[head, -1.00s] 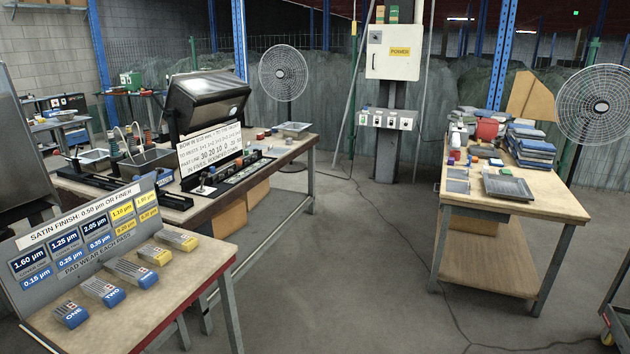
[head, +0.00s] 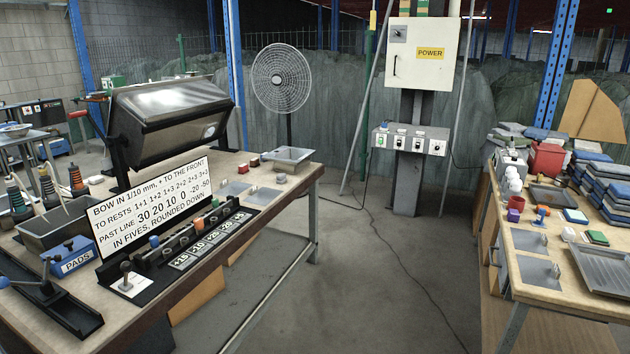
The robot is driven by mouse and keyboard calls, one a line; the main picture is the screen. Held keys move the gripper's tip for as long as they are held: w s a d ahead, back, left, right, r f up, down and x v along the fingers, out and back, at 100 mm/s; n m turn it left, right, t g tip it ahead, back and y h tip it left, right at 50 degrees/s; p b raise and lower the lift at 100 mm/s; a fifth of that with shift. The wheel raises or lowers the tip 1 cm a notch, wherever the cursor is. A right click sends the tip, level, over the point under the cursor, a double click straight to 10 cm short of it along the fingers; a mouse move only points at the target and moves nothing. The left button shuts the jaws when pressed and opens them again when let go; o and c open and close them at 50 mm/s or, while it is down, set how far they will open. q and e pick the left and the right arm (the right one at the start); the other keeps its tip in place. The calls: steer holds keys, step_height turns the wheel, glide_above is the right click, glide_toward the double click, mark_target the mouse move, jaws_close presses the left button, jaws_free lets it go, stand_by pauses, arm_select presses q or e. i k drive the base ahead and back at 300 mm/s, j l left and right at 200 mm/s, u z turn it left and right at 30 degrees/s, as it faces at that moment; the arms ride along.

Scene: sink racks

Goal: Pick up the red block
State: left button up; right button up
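A small red block (head: 254,162) sits near the back edge of the left workbench (head: 225,240), just left of a grey metal tray (head: 288,158). Another small dark reddish piece (head: 241,170) lies just in front of it; its shape is too small to make out. Neither of my grippers shows in the head view.
The left bench also carries a lettered sign (head: 152,207), a lamp-like hood (head: 172,110) and a blue PADS box (head: 74,256). A right bench (head: 545,318) holds a red bin (head: 546,158) and stacked pads. A fan (head: 282,78) stands behind.

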mark_target(243, 168)
steer(key=i+u, duration=0.2)
steer(key=i, duration=0.3)
steer(key=i+l+u, duration=0.2)
steer(key=i, duration=0.3)
steer(key=i+l+u, duration=0.2)
steer(key=i, duration=0.3)
steer(key=i+l+u, duration=0.2)
steer(key=i+l, duration=0.15)
steer(key=i, duration=0.15)
steer(key=i+l+u, duration=0.1)
steer(key=i+l, duration=0.55)
steer(key=l, duration=0.15)
steer(key=i+l+u, duration=0.15)
steer(key=i+l, duration=0.15)
steer(key=i+l+u, duration=0.1)
steer(key=i+l, duration=0.15)
steer(key=l, duration=0.25)
